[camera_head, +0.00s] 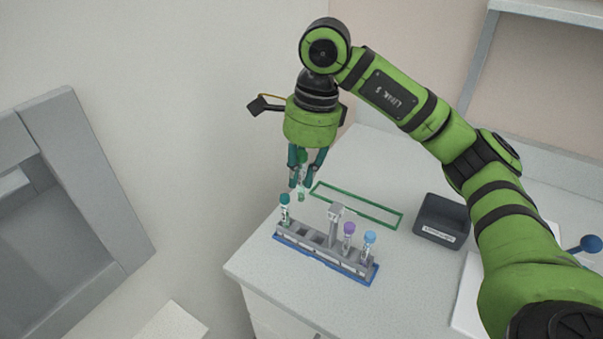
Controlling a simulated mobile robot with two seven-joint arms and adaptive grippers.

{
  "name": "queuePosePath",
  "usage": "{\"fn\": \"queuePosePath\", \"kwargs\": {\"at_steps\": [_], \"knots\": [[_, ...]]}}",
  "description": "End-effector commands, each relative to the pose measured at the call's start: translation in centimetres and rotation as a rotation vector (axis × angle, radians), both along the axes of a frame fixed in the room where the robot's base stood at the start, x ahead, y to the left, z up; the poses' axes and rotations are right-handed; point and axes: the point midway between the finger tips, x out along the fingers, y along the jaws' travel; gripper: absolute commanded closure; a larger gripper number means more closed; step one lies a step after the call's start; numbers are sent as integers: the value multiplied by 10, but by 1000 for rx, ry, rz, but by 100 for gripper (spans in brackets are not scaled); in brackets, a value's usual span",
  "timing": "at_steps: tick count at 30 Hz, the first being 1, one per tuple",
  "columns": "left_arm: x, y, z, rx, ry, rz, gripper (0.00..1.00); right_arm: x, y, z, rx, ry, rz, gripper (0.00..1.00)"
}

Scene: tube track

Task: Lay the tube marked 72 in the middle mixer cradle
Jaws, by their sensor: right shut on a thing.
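My right gripper (304,180) points down above the back left of the bench, behind the rack. It is shut on a green-capped tube (301,195), which hangs about upright between the fingers, clear of the rack. The number on this tube is too small to read. A grey rack with a blue base (368,276) stands near the bench's front left edge. It holds a teal-capped tube (285,208) at its left end, and a purple-capped tube (348,236) and a blue-capped tube (369,244) at its right. I cannot make out a mixer cradle. My left gripper is out of view.
A green rectangular outline (375,221) lies on the bench (262,273) behind the rack. A dark grey labelled bin (440,222) stands to its right. A grey frame (85,175) stands at far left.

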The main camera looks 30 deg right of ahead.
Motion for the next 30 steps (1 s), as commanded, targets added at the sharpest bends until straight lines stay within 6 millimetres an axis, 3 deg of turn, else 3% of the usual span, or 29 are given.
{"fn": "queuePosePath", "kwargs": {"at_steps": [1,14,25,30], "knots": [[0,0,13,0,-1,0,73,0,0,16,1,-1,0,100],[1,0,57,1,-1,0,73,0,0,77,0,0,0,100],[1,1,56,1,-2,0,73,0,0,76,-1,1,15,100],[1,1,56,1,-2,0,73,-4,4,64,-2,4,157,100]]}}
